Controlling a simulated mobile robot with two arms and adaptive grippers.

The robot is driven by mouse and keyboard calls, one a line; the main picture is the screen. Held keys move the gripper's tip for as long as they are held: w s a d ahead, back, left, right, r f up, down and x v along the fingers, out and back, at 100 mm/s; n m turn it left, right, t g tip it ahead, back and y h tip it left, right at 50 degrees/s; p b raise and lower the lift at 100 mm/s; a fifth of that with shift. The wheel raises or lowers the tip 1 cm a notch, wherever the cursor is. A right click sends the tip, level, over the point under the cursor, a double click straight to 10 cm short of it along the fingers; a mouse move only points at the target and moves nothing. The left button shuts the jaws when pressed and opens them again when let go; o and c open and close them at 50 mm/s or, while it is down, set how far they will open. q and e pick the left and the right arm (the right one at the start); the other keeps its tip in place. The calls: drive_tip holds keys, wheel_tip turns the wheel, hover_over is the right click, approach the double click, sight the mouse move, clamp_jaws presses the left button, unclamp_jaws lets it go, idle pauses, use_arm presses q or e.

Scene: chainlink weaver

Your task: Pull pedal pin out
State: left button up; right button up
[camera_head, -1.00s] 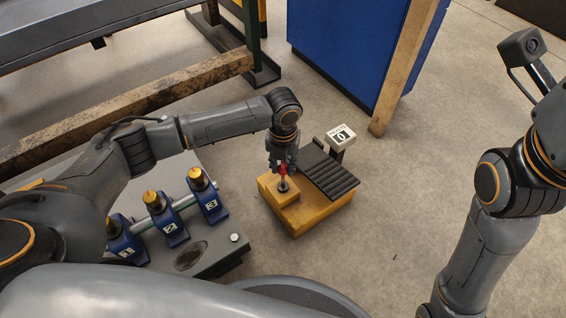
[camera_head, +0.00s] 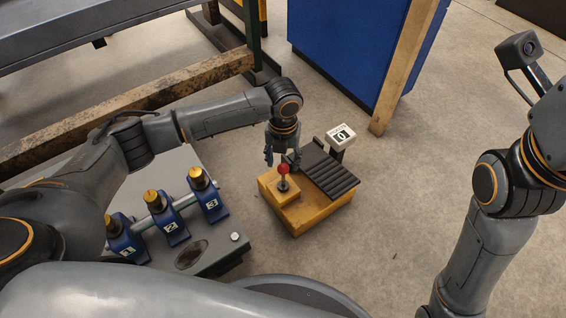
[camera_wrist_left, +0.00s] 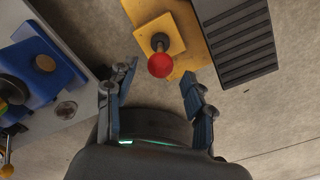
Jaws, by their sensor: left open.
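The pedal pin (camera_head: 283,170) has a red ball top and stands upright in the raised block of a yellow pedal base (camera_head: 312,217). A black ribbed pedal (camera_head: 333,179) lies on the right of that base. My left gripper (camera_head: 282,160) is open and empty, just behind and above the pin. In the left wrist view, the red knob (camera_wrist_left: 160,65) shows beyond the spread fingertips (camera_wrist_left: 158,75), apart from both fingers. My right arm is at the right edge, but its gripper is out of the picture.
A small counter sign (camera_head: 341,137) reading 0 stands behind the pedal. Blue blocks numbered 1 to 3 (camera_head: 172,222) with yellow-topped posts stand on a grey plate (camera_head: 222,257) at left. A blue cabinet (camera_head: 345,50) stands behind. Floor to the right is clear.

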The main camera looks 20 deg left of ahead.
sight(283, 166)
use_arm(q)
wheel_tip(283, 166, up, 10)
idle(0.3)
idle(0.4)
